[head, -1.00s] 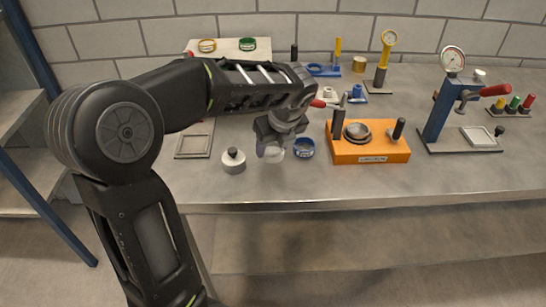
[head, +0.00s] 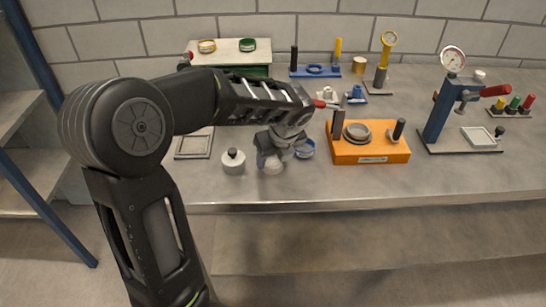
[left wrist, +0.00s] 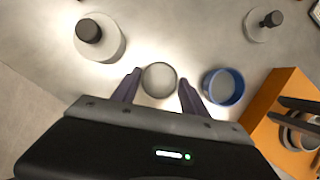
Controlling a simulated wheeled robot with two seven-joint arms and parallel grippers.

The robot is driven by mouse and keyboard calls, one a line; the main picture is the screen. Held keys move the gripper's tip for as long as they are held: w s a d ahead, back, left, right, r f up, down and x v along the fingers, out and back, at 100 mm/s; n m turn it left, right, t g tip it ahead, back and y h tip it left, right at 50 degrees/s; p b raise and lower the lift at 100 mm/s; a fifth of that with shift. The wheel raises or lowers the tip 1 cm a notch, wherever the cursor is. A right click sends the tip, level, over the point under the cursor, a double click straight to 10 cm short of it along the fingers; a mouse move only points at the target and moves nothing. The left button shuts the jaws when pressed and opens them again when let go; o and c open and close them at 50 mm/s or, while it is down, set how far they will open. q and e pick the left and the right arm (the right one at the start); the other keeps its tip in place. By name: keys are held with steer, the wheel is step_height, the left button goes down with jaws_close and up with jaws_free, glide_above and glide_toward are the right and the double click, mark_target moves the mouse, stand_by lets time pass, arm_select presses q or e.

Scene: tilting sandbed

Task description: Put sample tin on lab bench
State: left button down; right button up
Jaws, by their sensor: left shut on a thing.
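My left gripper (head: 270,160) is low over the front part of the grey lab bench (head: 330,183). It is shut on a small round greyish tin, the sample tin (left wrist: 159,80), which shows between the two dark fingertips (left wrist: 159,92) in the left wrist view. In the head view the tin is a pale shape under the fingers, mostly hidden. I cannot tell whether it touches the bench. My right gripper is not in view.
A white lidded pot (head: 233,161) stands just left of the gripper. A blue round dish (head: 306,150) is close on its right, then an orange block (head: 370,152) with fittings. A blue press (head: 440,105) stands farther right. The bench front strip is clear.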

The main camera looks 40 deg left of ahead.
arm_select(q)
steer(key=c, duration=0.6)
jaws_free()
steer(key=v, duration=1.2)
steer(key=shift+s, duration=0.1)
